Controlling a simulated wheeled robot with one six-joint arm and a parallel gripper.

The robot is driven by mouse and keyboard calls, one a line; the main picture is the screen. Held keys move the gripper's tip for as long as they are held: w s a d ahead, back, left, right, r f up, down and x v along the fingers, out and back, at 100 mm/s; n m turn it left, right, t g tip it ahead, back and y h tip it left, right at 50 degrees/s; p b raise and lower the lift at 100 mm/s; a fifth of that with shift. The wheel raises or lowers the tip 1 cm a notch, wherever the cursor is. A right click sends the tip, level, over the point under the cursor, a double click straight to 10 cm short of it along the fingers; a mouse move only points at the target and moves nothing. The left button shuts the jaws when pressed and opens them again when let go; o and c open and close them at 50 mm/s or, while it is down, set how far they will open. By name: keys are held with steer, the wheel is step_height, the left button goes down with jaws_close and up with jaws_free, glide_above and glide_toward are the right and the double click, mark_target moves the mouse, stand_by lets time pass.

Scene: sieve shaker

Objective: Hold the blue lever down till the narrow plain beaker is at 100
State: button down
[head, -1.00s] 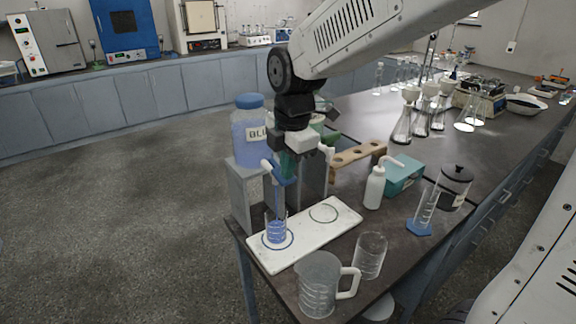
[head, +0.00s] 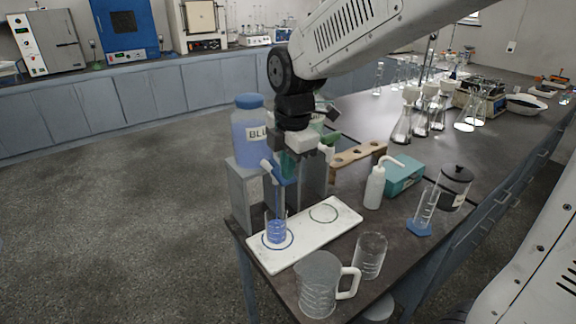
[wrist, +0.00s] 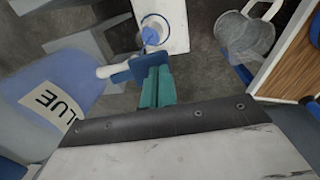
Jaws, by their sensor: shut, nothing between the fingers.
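A clear narrow beaker (head: 276,231) stands on the near-left ring of the white tray (head: 312,241) under the spout. It holds blue liquid, and a thin blue stream falls into it. Its scale is too small to read. The blue lever (head: 286,180) is on the tap below the blue tank (head: 250,133); it also shows in the wrist view (wrist: 128,71). My gripper (head: 290,172) is shut and empty, its teal fingertips at the lever from above and seemingly touching it. In the wrist view the fingers (wrist: 155,88) hide part of the lever.
A handled jug (head: 318,285) and an empty beaker (head: 369,256) stand near the front edge. A wash bottle (head: 374,188), teal box (head: 404,174), wooden rack (head: 358,155) and blue-footed cylinder (head: 425,210) stand to the right. The tray's other ring (head: 323,213) is empty.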

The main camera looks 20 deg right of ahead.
steer(key=shift+r, duration=0.8)
step_height(320, 180, up, 14)
steer(key=shift+s, duration=0.2)
stand_by(0.3)
steer(key=shift+d, duration=0.1)
